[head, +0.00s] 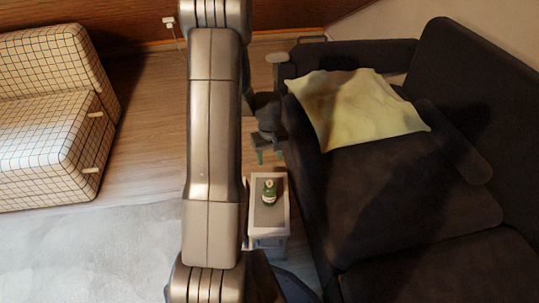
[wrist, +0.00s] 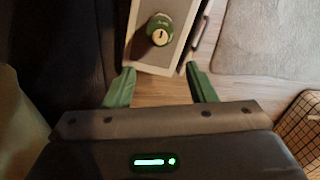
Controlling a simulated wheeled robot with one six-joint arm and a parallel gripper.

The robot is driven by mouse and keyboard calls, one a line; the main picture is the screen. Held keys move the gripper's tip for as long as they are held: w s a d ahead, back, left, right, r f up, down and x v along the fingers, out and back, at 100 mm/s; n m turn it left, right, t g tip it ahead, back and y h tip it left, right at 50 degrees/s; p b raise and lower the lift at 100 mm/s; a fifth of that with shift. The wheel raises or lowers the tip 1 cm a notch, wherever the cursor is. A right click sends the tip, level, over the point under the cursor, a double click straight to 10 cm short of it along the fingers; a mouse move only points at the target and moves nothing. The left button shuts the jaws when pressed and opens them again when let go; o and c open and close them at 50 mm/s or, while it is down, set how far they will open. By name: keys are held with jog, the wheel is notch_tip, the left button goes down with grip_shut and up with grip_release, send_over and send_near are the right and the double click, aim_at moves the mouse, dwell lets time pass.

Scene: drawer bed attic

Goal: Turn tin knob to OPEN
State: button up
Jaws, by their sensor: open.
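A small green tin (head: 269,191) with a pale round knob on its top stands on a small low side table (head: 256,222) beside the dark sofa. In the wrist view the tin (wrist: 159,29) is near the top, with a dark mark on its pale knob (wrist: 159,37). Any lettering is too small to read. My gripper (wrist: 163,72) has its two green fingers spread apart with nothing between them. It is apart from the tin, short of the table's near edge. In the head view my gripper (head: 267,157) shows just beyond the table, partly hidden by my arm.
A dark sofa (head: 400,190) with a yellow cloth (head: 355,105) stands right of the table. A checked seat (head: 45,130) is at the left. Wooden floor (head: 150,130) and a grey rug (head: 90,255) lie open between.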

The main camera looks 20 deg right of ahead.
aim_at(270, 182)
notch_tip(270, 182, down, 14)
jog(key=b, duration=0.4)
jog(key=shift+r, duration=0.1)
jog(key=c, duration=1)
jog(key=shift+o, duration=0.6)
